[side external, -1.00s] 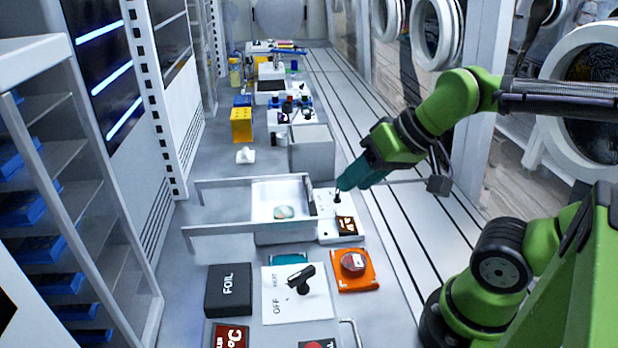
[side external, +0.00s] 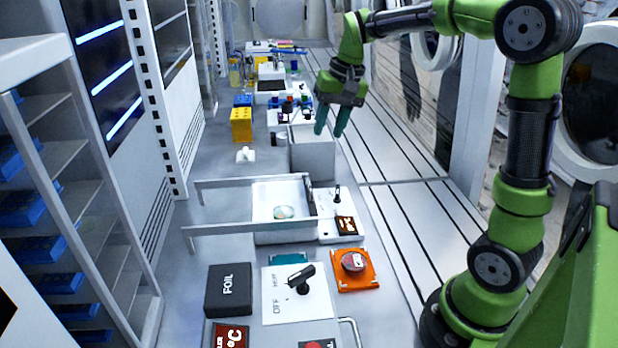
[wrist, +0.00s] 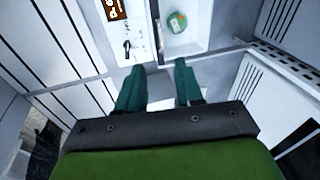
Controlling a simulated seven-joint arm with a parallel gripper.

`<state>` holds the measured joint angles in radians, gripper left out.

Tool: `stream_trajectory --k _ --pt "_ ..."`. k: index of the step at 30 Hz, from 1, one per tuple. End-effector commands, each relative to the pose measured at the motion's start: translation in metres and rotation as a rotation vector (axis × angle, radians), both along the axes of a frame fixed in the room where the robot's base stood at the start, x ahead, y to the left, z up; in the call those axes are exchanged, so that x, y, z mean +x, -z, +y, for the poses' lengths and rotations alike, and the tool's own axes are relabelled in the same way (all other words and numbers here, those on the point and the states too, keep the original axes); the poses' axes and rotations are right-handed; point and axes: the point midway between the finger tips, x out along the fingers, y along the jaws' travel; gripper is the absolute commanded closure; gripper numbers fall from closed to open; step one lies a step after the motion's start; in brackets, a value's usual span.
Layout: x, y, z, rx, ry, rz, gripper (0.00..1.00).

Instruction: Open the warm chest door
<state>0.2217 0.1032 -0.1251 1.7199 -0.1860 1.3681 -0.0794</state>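A white chest (side external: 268,234) stands in the middle of the bench, with an open tray-like compartment holding a round greenish dish (side external: 284,212). I take it for the warm chest, though no name on it is readable. A narrow dark upright slab (side external: 309,190) stands between the compartment and a white panel; I cannot tell if it is the door. The panel has a small black lever (side external: 337,191) and a brown label (side external: 346,225). My gripper (side external: 328,134) is open and empty, fingers down, behind the chest. The wrist view shows its parted fingertips (wrist: 160,66), with the dish (wrist: 177,21) beyond.
Two thin grey rails (side external: 240,182) extend left from the chest. A grey box (side external: 313,160) stands near my fingers. The slatted strip at right is clear.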

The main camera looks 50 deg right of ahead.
Motion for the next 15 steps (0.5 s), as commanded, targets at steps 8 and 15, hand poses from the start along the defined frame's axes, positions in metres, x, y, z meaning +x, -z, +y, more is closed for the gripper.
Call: stream_trajectory --k 8,15 --pt "0.025 -0.022 -0.023 0.032 0.056 0.072 0.64" --pt "0.025 0.001 -0.016 0.047 0.052 0.090 0.64"
